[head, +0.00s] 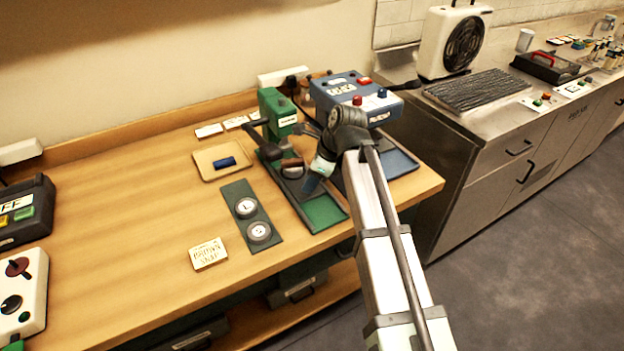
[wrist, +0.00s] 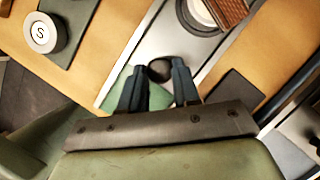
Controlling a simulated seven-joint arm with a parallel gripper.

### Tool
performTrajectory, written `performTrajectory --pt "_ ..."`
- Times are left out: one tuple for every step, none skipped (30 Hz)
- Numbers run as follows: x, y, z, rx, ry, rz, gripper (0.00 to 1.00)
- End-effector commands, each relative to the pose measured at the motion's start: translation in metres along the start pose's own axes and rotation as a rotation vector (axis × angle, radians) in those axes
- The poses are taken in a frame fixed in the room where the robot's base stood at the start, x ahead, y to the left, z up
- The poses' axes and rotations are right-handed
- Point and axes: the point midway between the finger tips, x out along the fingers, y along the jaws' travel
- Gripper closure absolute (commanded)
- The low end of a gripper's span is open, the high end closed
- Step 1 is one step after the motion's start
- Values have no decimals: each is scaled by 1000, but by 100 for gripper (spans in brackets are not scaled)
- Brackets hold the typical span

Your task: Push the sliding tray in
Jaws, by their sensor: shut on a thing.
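A green press (head: 277,115) with a dark lever arm stands on the wooden table, on a green base (head: 325,213). Its sliding tray is a pale metal strip (wrist: 185,52), with a round die (wrist: 203,12) at its far part in the wrist view. A small dark knob (wrist: 160,70) sits at the tray's near end. My gripper (wrist: 159,88) has its fingers on either side of this knob and is shut on it. In the head view my gripper (head: 312,184) is low over the front of the base, and my arm hides part of the tray.
A blue-grey machine (head: 352,98) stands close behind my gripper. A dark plate with two round dies marked L and S (head: 250,215) lies to the left, near a wooden tray (head: 222,162) with a blue block and a card (head: 208,254). The table's front edge is near.

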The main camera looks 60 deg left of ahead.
Motion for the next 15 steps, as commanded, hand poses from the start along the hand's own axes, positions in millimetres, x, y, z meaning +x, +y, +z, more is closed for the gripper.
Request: performTrajectory --pt "0 0 0 0 0 0 100" --pt "0 -1 0 0 0 0 100" --pt "0 -2 2 0 0 0 100" --pt "1 -4 3 0 0 0 100" --pt "2 -6 5 0 0 0 100" --pt "3 -11 9 0 0 0 100" --pt "4 -15 12 0 0 0 100" --pt "6 -19 15 0 0 1 100" --pt "8 -24 20 0 1 1 100" --pt "9 -28 24 0 1 1 100" --pt "10 -31 27 0 1 1 100" --pt "12 -33 30 0 1 1 100" --pt "12 -34 31 0 1 1 100" --pt "13 -35 32 0 1 0 100" --pt "13 -34 32 0 0 -1 100"
